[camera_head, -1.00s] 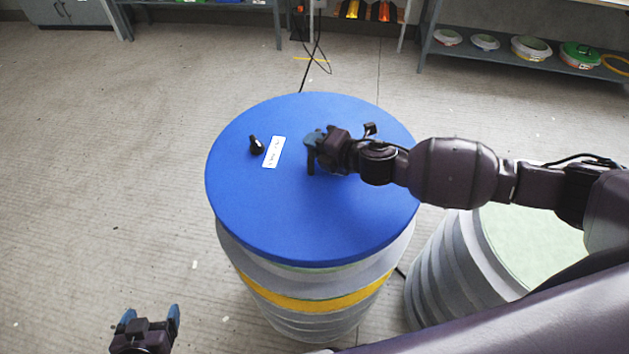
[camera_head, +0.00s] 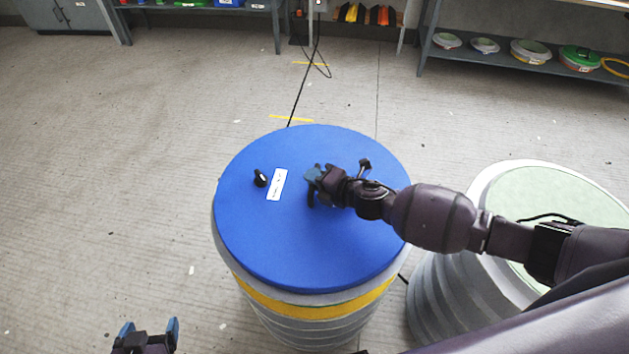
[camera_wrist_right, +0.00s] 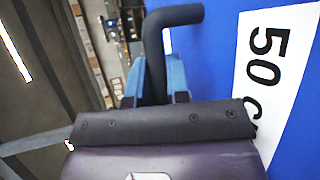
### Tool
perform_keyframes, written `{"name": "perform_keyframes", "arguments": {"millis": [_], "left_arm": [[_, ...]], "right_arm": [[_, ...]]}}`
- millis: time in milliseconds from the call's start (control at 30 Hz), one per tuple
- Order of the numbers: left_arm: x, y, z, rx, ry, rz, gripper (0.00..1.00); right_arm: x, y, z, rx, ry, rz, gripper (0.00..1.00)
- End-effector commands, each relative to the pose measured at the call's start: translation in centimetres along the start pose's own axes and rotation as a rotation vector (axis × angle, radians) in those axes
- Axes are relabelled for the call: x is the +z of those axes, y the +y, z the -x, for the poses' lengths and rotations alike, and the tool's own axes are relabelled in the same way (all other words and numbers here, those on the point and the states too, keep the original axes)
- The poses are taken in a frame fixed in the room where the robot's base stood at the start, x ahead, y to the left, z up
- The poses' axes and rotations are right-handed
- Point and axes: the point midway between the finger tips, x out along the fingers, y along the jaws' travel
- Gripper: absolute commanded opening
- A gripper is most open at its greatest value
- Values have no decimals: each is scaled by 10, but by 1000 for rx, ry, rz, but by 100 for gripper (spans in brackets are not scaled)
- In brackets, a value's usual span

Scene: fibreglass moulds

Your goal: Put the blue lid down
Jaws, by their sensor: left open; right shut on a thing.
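The blue lid (camera_head: 300,245) is a wide round disc with a white label (camera_head: 277,184) and a black knob-like fitting (camera_head: 260,178). It lies level over the top of the large round grey mould (camera_head: 310,332) with a yellow band, and no gap shows between them. My right gripper (camera_head: 313,186) is shut on a black bent handle of the lid. The wrist view shows this handle (camera_wrist_right: 155,50) between the blue fingertips, with the lid (camera_wrist_right: 222,60) behind. My left gripper (camera_head: 149,334) is open and empty at the lower left, away from the lid.
A second grey ribbed mould with a pale green top (camera_head: 575,195) stands on the right, under my right arm. A shelf (camera_head: 500,62) with small round moulds is at the back right. A cable (camera_head: 300,95) lies on the floor behind. The floor at left is clear.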

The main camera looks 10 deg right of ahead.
Motion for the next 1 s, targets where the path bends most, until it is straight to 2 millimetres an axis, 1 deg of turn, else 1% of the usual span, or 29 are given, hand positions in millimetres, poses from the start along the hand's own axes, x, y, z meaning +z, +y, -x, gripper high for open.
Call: {"name": "perform_keyframes", "arguments": {"millis": [33, 100, 300, 433, 467, 600, 933, 1000], "left_arm": [[5, 0, -1, 0, -6, 0, 82], [6, 0, 0, 0, -8, 0, 82], [5, 0, 0, -1, -8, -1, 82], [6, 0, -1, 0, -7, -1, 82], [5, 0, -1, 0, -6, -1, 82], [3, 0, -2, 0, -2, -2, 82], [-2, 0, -3, 1, 5, -2, 82], [-3, 0, -2, 1, 6, -2, 82]], "right_arm": [[0, -3, -2, 4, 0, 0, 0], [0, -3, -3, 5, 0, 2, 0], [0, -2, -2, 5, 0, 2, 0], [-1, -5, -3, 5, 0, 2, 0], [-1, -6, -2, 1, 0, 1, 21], [-1, -6, -2, 2, 0, 1, 42], [0, -3, -1, 2, 0, 2, 42], [0, -5, 4, 0, -1, 1, 42]]}}
